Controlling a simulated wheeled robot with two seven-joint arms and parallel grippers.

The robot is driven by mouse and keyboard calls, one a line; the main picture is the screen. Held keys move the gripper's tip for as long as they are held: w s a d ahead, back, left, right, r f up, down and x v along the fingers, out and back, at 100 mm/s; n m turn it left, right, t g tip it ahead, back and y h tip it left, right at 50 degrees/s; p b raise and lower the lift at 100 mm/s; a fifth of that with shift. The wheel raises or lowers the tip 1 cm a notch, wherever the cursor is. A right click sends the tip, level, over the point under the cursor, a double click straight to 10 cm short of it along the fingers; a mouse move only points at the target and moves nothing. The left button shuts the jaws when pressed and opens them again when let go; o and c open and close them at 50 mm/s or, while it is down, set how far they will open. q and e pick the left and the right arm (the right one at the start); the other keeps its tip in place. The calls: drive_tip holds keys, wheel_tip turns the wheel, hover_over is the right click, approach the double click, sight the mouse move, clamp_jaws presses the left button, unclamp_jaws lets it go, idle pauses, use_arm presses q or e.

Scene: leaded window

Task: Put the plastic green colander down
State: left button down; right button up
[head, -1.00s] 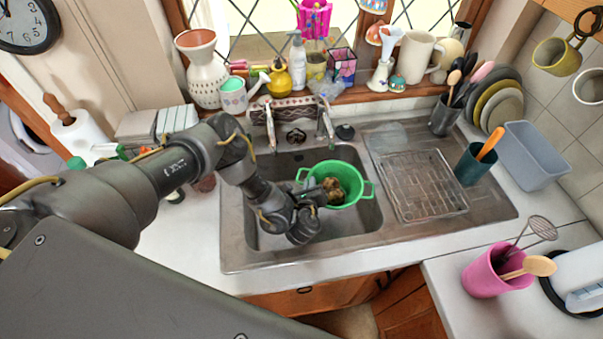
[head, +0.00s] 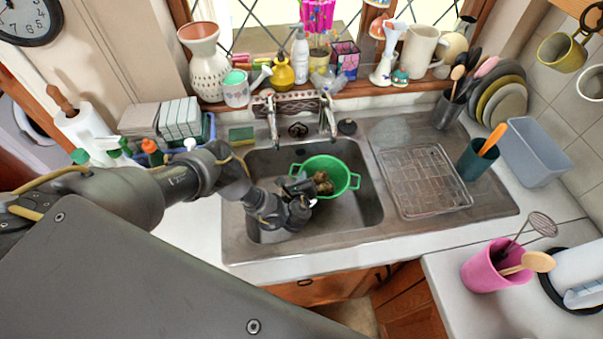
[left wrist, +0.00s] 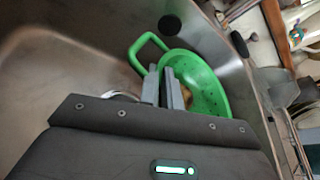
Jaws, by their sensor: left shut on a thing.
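The green plastic colander (head: 346,186) is inside the sink basin (head: 362,216), roughly level, with brownish lumps (head: 323,184) in it. I cannot tell whether its base touches the basin floor. My left gripper (head: 304,184) reaches in from the left and is shut on the colander's left rim. In the left wrist view, the two grey fingers (left wrist: 163,88) close on the rim of the colander (left wrist: 207,85), beside its loop handle. My right gripper is not in view.
A wire rack (head: 425,180) lies on the drainer right of the basin. A teal pot (head: 474,163) and a grey tub (head: 533,153) stand further right. The tap (head: 328,115) rises behind the basin. The basin's front right floor is clear.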

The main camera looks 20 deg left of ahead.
use_arm(q)
drive_tip(key=shift+f, duration=1.4)
drive_tip(key=shift+f+b, duration=0.4)
drive_tip(key=shift+f, duration=0.15)
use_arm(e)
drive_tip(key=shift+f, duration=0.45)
use_arm(q)
drive_tip(key=c, duration=1.5)
unclamp_jaws()
